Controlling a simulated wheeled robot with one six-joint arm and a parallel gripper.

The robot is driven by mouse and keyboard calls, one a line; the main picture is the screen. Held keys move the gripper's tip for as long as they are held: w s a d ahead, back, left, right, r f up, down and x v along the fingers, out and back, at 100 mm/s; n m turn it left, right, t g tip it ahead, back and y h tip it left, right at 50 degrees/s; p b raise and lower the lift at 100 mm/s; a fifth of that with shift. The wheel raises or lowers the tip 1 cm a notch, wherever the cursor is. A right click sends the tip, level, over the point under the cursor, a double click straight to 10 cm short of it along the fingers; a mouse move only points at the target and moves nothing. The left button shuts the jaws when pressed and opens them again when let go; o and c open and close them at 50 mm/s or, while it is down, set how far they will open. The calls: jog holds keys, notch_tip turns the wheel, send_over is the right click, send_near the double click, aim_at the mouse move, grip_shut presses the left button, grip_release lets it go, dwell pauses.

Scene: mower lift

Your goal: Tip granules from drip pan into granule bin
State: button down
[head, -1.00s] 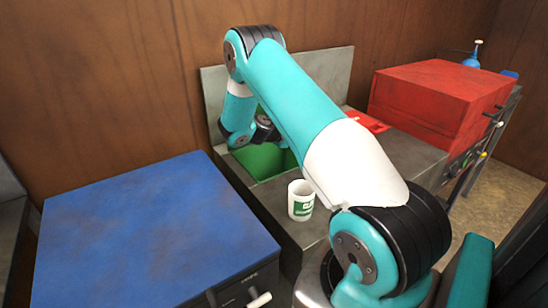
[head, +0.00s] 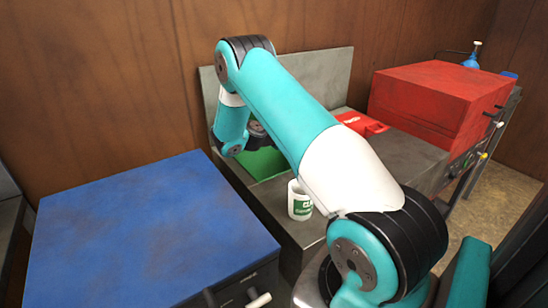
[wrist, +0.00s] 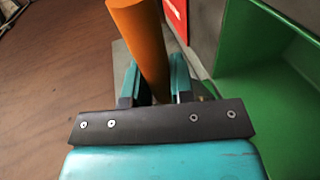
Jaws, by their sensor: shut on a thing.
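In the wrist view my gripper (wrist: 153,84) is shut on an orange round bar (wrist: 140,32), with one teal finger on each side. The bar looks like a handle and runs off the top of the picture. I cannot make out a drip pan or any granules. A green open bin (wrist: 262,35) stands to the right of the gripper in the wrist view. In the head view the green bin (head: 266,164) sits on the grey bench, partly behind my arm. My gripper and the bar are hidden there by the arm.
A white cup with a green label (head: 300,201) stands on the bench in front of the bin. A red case (head: 362,124) lies behind my arm. A blue cabinet (head: 150,235) is at left, a red box (head: 440,98) at right. A grey back panel (head: 322,80) rises behind.

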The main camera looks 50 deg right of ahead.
jog(key=shift+w+a+h+b, duration=0.1)
jog(key=shift+a+h+b, duration=0.35)
jog(key=shift+b, duration=0.45)
